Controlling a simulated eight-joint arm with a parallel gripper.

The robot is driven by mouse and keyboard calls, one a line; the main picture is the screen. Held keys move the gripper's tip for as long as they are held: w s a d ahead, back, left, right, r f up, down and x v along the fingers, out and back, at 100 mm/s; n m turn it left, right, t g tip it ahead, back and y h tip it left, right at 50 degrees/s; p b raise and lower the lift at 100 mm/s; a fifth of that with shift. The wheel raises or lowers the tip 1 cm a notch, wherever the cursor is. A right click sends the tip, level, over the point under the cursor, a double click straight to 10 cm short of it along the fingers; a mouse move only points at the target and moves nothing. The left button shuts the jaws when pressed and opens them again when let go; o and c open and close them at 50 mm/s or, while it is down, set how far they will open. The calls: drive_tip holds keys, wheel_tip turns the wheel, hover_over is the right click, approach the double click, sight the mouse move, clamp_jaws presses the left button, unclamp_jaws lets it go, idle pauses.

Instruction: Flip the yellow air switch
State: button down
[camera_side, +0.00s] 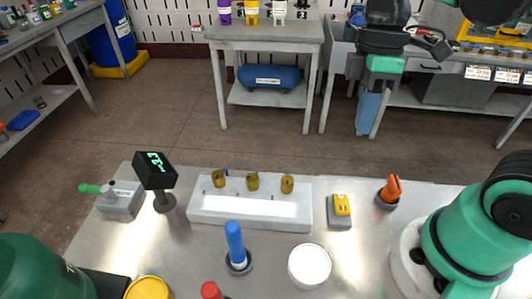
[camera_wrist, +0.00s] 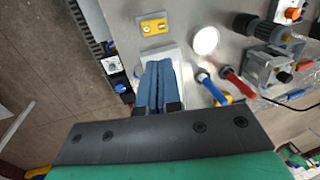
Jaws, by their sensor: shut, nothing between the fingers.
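The yellow air switch (camera_side: 341,205) sits on a small grey base on the bench, right of the white block in the side view. In the wrist view a yellow piece on a grey base (camera_wrist: 153,27), which looks like the switch, lies beyond my fingertips, near the top. My gripper (camera_side: 366,130) is in the upper right of the side view, its blue fingers pointing down, apart from the switch. In the wrist view its fingers (camera_wrist: 158,64) are pressed together and empty. They cover part of a pale block below them.
The white block (camera_side: 250,212) carries several brass-coloured cylinders. A digital display (camera_side: 155,171) stands left of it. A white disc (camera_side: 309,265), a blue upright handle (camera_side: 235,242) and a red one (camera_side: 211,290) are in front. An orange knob (camera_side: 391,190) stands right of the switch.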

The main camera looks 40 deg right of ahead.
sight(343, 205)
drive_tip(key=shift+f, duration=0.1)
drive_tip(key=f, duration=0.4)
drive_tip(key=s+a+f, duration=0.1)
drive_tip(key=f, duration=0.4)
drive_tip(key=s+a+f, duration=0.1)
drive_tip(key=f, duration=0.3)
drive_tip(key=shift+f, duration=0.25)
drive_tip(key=shift+s+a+f+t+h, duration=0.2)
drive_tip(key=shift+f+t+h, duration=0.1)
drive_tip(key=shift+t+h, duration=0.25)
drive_tip(key=shift+d, duration=0.1)
drive_tip(key=shift+w+d, duration=0.1)
drive_tip(key=shift+w, duration=0.05)
